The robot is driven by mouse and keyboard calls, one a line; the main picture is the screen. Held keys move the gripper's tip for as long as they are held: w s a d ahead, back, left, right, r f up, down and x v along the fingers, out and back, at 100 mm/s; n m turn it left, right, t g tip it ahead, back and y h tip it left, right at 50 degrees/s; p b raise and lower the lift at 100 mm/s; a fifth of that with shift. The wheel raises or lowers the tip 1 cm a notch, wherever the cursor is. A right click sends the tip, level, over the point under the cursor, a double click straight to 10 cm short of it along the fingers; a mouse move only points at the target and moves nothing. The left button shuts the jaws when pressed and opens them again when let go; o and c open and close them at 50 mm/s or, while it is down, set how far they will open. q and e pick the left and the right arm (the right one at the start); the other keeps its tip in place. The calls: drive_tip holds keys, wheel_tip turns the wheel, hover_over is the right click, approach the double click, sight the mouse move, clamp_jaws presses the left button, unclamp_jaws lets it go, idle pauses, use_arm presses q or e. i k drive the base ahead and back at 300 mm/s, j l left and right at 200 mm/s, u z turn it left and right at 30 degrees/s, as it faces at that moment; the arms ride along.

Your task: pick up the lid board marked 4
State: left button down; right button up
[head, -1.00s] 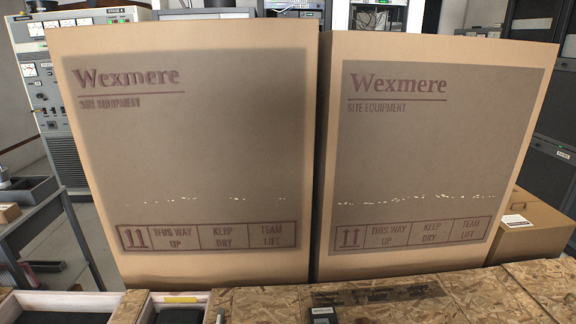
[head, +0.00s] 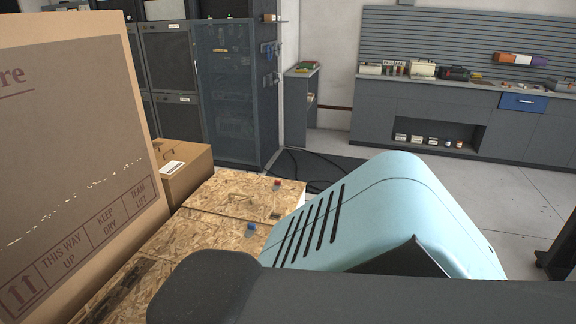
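Chipboard lid boards lie on top of the crates at the lower left of the head view. The farther board (head: 215,195) has a small handle-like piece on it and a small red piece (head: 277,183) at its far right corner. The nearer board (head: 178,238) has a small blue piece (head: 251,228) near its right edge. I can read no number on any board, so I cannot tell which is marked 4. My own arm covers the right and near parts of the boards. Neither gripper is in view.
A tall Wexmere carton (head: 75,150) stands along the left of the boards. A smaller brown box (head: 184,168) sits behind it. Dark rack cabinets (head: 225,90) stand beyond. A grey workbench (head: 420,115) lines the far wall, with open floor (head: 500,190) before it.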

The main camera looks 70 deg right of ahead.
sight(247, 204)
drive_tip(key=z, duration=2.1)
drive_tip(key=i+l+u, duration=0.1)
drive_tip(key=u, duration=0.3)
drive_tip(key=i+l+u, duration=0.1)
drive_tip(key=u, duration=0.3)
drive_tip(key=i+l+u, duration=0.2)
drive_tip(key=l, duration=0.25)
drive_tip(key=l+u, duration=0.25)
drive_tip(key=l, duration=0.2)
drive_tip(key=l+u, duration=0.2)
drive_tip(key=l, duration=0.75)
drive_tip(key=i+l, duration=0.1)
drive_tip(key=l, duration=1.1)
drive_tip(key=i+l+u, duration=0.1)
drive_tip(key=l, duration=0.55)
